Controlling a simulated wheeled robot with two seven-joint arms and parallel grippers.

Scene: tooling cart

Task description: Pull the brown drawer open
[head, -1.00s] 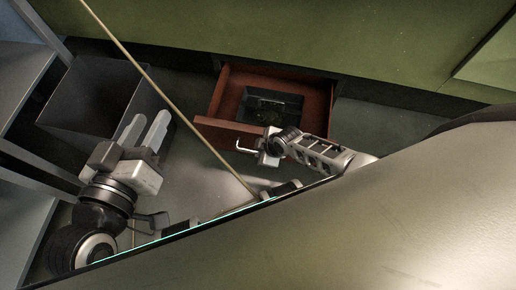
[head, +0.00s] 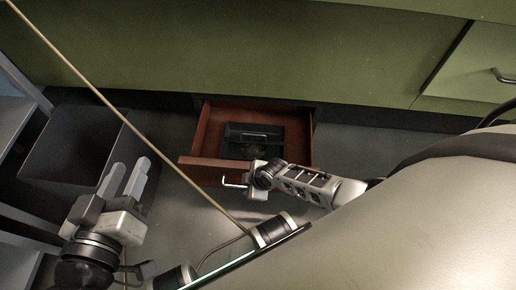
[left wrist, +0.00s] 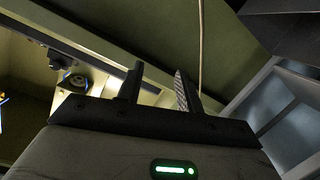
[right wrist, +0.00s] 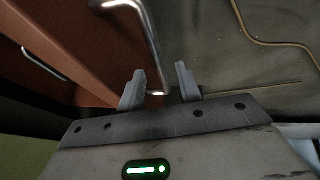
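The brown drawer (head: 196,140) stands pulled out from the green cabinet, with its open top showing. A black box-like item (head: 252,146) lies inside it. The drawer's bent metal handle (head: 232,184) sticks out from its front. My right gripper (head: 250,181) is at this handle, in front of the drawer. In the right wrist view its fingers (right wrist: 160,84) are apart, and the end of the handle (right wrist: 150,40) shows between them without a clear grip. My left gripper (head: 128,172) is open and empty, left of the drawer; its spread fingers (left wrist: 157,88) also show in the left wrist view.
The green cabinet (head: 240,55) runs along the back. A dark open bin (head: 75,150) stands at the left beside grey shelving (head: 15,110). A thin tan cable (head: 110,105) crosses the view diagonally. Grey floor (head: 350,150) is clear right of the drawer.

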